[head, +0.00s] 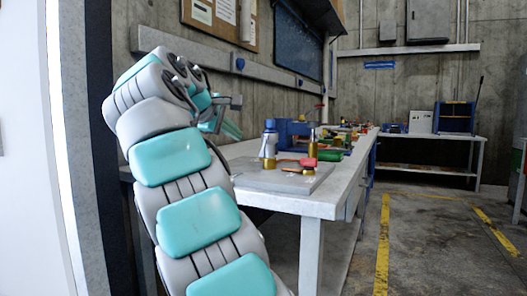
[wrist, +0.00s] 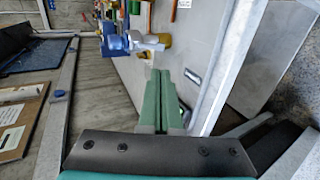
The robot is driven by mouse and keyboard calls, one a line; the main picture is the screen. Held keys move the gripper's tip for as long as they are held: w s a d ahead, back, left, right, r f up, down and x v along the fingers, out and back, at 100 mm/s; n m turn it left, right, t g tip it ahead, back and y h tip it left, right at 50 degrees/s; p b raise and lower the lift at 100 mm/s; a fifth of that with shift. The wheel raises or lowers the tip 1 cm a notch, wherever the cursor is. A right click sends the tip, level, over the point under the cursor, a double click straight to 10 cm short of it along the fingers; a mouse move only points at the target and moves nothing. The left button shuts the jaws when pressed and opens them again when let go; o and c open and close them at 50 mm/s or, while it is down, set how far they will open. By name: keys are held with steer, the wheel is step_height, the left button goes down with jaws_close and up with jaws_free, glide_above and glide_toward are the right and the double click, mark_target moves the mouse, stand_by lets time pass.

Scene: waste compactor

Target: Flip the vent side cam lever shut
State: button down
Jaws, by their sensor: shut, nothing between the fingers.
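I cannot pick out a vent side cam lever in either view. My gripper (wrist: 160,75) is shut and empty in the wrist view, its two green fingers side by side above the near part of the workbench (wrist: 190,40). In the head view my gripper (head: 233,131) shows partly behind my own arm, left of the things on the workbench (head: 290,204). A blue device (head: 289,130) stands on the bench, and it also shows in the wrist view (wrist: 112,42). My gripper is apart from it.
A second table (head: 450,137) is at the back. The floor (head: 420,240) right of the bench is clear.

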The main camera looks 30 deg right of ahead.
mark_target(261, 152)
steer(key=b+x, duration=0.1)
steer(key=x, duration=1.2)
steer(key=shift+w+d+f+b, duration=0.1)
steer(key=shift+w+f+b, duration=0.15)
steer(key=shift+b, duration=0.15)
steer(key=shift+d, duration=0.1)
steer(key=shift+r, duration=0.1)
steer(key=shift+r, duration=0.2)
steer(key=shift+w+d, duration=0.1)
steer(key=shift+w, duration=0.05)
steer(key=shift+w+h, duration=0.1)
steer(key=shift+h, duration=0.2)
